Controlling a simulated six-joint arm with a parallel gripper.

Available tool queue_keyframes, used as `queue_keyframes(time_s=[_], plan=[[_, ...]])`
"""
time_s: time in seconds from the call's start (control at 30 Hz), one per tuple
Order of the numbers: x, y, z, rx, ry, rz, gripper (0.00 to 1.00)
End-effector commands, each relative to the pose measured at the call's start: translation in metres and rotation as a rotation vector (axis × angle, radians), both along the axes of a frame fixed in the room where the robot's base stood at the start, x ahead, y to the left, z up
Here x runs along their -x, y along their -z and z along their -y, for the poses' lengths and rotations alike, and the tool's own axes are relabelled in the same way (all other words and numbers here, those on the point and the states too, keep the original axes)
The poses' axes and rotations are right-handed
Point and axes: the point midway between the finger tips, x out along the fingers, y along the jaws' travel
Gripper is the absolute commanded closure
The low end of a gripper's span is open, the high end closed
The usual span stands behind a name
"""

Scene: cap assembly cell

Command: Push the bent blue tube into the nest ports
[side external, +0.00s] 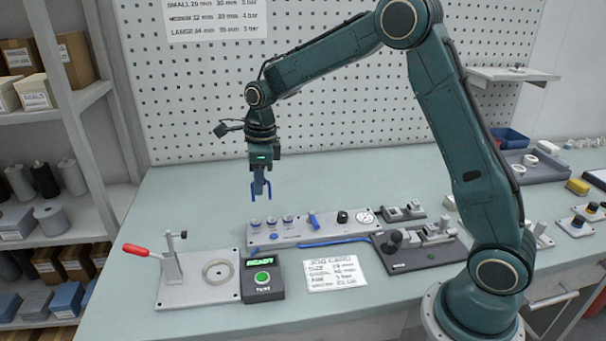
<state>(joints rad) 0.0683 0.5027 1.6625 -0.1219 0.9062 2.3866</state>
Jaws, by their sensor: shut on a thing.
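My gripper (260,184) hangs in the air above the back left of the bench, pointing down. It is shut on the bent blue tube (254,194), whose short legs hang down on both sides of the fingers. The tube is above and apart from the bench and the grey panel. The grey panel (325,230) lies below and to the right, with several blue-topped fittings, a blue lever, a black knob and a round gauge (365,216). I cannot tell which openings are the nest ports at this size.
A clamp fixture with a red handle (134,249) and a ring (218,271) stands front left. Beside it are a button box (262,277) reading READY and a job card (335,272). A dark fixture (420,251) sits right. A blue hose (335,242) runs before the panel.

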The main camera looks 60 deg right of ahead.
Motion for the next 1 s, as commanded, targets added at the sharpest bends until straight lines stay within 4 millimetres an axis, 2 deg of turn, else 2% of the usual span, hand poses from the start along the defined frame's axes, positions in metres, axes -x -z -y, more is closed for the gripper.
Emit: queue_keyframes(time_s=[0.37, 1.0], plan=[[0.0, 0.008, 0.0, -0.001, 0.0, -0.001, 1.0], [0.0, 0.049, 0.0, -0.001, 0.001, -0.001, 1.0]])
